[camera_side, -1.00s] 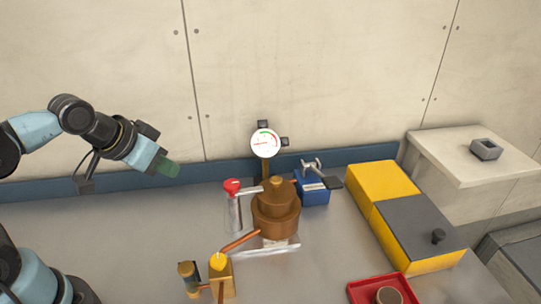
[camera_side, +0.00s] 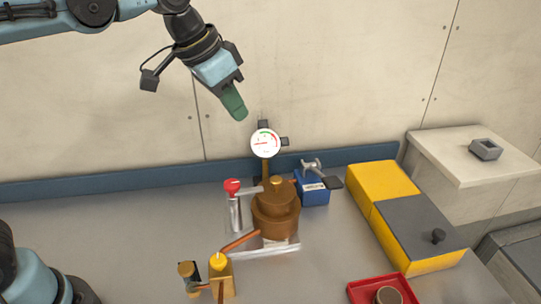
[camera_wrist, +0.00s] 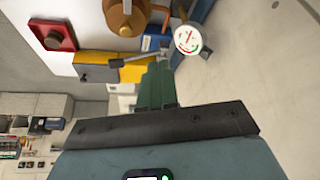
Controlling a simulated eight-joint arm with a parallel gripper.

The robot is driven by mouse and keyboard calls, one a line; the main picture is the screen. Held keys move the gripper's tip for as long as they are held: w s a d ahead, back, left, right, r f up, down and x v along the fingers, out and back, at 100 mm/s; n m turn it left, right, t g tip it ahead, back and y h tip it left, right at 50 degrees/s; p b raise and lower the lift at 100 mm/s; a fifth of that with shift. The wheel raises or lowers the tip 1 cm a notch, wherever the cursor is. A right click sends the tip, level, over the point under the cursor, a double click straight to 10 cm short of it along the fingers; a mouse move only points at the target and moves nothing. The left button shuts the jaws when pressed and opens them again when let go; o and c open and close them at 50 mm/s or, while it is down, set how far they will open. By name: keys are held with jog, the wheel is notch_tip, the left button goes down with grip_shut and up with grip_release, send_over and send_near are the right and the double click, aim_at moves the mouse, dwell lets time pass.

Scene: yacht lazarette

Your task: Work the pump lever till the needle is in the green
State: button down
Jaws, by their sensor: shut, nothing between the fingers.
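The round white gauge (camera_side: 265,143) stands on a post behind the copper vessel (camera_side: 274,217). Its red needle points left, outside the green arc at the top. A blue unit (camera_side: 313,190) beside the vessel carries a grey metal lever with a dark pad (camera_side: 330,182), which looks like the pump lever. In the wrist view the gauge (camera_wrist: 188,39), blue unit (camera_wrist: 152,43) and lever (camera_wrist: 135,59) lie beyond my fingers. My gripper (camera_side: 237,111) has green fingers, shut and empty, in the air above and left of the gauge. It touches nothing.
A red-knobbed metal cylinder (camera_side: 233,205) stands left of the vessel. Brass fittings (camera_side: 220,273) are in front. A yellow box with a grey lid (camera_side: 418,228) and a red tray (camera_side: 362,293) are right.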

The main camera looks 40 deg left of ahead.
jog(key=w+d+r+m+g, duration=0.1)
jog(key=w+d+m, duration=0.1)
jog(key=d, duration=0.4)
jog(key=w+d+r+m+g+h, duration=0.1)
jog(key=w+d+r+m, duration=0.1)
jog(key=w+d, duration=0.2)
jog(key=d, duration=0.3)
jog(key=shift+m+g, duration=0.4)
send_over(335, 181)
jog(key=a, duration=0.1)
jog(key=f, duration=1.2)
jog(key=shift+s+a, duration=0.1)
jog(key=shift+s, duration=0.15)
jog(key=shift+s+f, duration=0.1)
jog(key=shift+f, duration=0.6)
